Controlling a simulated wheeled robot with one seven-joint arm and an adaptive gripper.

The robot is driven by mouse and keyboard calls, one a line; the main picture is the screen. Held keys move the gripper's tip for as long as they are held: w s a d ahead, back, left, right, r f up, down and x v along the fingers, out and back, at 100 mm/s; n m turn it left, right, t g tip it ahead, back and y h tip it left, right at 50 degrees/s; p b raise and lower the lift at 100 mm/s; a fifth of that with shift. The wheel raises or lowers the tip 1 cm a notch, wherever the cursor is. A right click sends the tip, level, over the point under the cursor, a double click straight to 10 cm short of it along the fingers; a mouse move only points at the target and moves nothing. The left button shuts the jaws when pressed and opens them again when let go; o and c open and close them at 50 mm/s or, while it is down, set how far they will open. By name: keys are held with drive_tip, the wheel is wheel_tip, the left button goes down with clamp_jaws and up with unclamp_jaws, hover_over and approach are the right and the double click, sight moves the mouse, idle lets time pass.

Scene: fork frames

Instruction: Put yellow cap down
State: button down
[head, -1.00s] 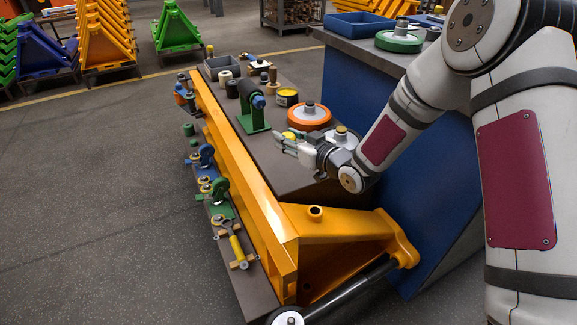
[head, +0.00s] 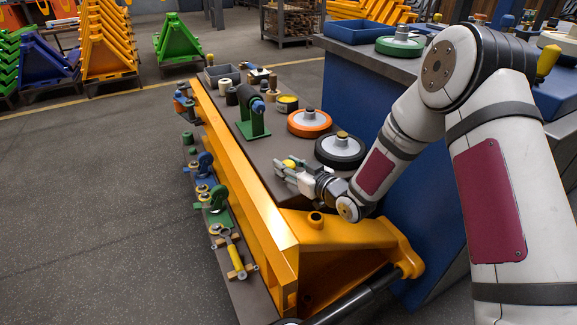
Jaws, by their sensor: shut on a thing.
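My gripper (head: 284,167) is over the near part of the dark workbench top (head: 262,152), just beyond the orange fork frame. It is shut on the yellow cap (head: 290,163), a small bright yellow piece showing at the fingers. The fingers hide part of the cap. I cannot tell whether the cap touches the bench top or is a little above it.
A green roller stand (head: 252,118) is to the left. The orange fork frame (head: 245,170) runs along the bench's front. Bare bench lies between the stand and gripper.

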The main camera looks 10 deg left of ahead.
drive_tip(key=shift+f+b, duration=0.4)
drive_tip(key=shift+b, duration=0.05)
drive_tip(key=c, duration=1.1)
unclamp_jaws()
drive_tip(key=shift+f, duration=0.1)
drive_tip(key=shift+s, duration=0.1)
drive_tip(key=shift+r+p, duration=0.6)
drive_tip(key=shift+p, duration=0.15)
drive_tip(key=p+v, duration=0.2)
drive_tip(key=v, duration=1)
drive_tip(key=shift+r+p, duration=0.1)
drive_tip(key=shift+p, duration=0.3)
